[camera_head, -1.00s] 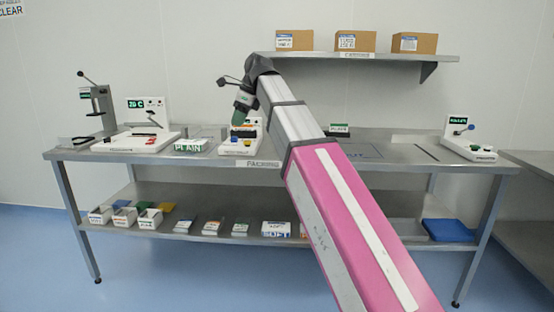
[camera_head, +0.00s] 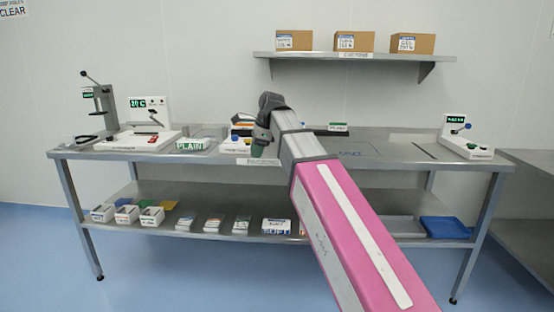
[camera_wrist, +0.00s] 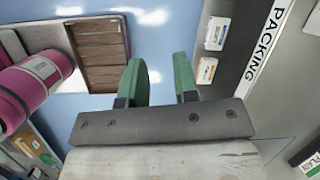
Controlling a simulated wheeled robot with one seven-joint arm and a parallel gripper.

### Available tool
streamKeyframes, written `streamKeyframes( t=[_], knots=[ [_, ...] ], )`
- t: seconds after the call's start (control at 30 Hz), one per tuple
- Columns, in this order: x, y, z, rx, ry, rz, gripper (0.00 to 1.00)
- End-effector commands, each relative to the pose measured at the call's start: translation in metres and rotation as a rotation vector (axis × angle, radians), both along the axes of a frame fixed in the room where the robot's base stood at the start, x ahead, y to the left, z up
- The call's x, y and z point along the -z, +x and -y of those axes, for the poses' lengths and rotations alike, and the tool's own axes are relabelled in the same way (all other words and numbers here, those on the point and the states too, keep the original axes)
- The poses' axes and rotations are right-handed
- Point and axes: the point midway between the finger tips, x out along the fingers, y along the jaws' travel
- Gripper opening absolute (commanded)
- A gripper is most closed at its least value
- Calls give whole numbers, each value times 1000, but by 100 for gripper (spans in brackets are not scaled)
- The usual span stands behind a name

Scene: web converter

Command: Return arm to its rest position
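My arm extends from the lower right toward the packing bench (camera_head: 215,160), its pink link in front. My gripper (camera_head: 258,150) points down at the front edge of the bench in the head view, small and partly hidden by my wrist. In the wrist view my gripper's (camera_wrist: 161,68) two green fingers stand apart with a clear gap between them. Nothing is held; blue floor shows between the fingers. The bench edge with the PACKING label (camera_wrist: 265,45) lies to the right of the fingers.
The lower shelf (camera_head: 335,228) holds small bins and a blue tray (camera_head: 446,228). Boxes (camera_head: 354,41) sit on a wall shelf.

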Motion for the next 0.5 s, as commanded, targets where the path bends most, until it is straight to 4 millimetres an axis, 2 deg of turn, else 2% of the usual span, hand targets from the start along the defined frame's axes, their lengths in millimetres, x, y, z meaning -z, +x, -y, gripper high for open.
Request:
streamKeyframes(
  t=[0.03,0.1,0.27,0.5],
  knots=[
    [21,-1,10,-31,-12,9,28],
    [49,2,24,-90,-33,32,28],
    [111,2,57,-234,-82,80,28],
    [198,-9,107,-465,-155,135,28]
  ],
)
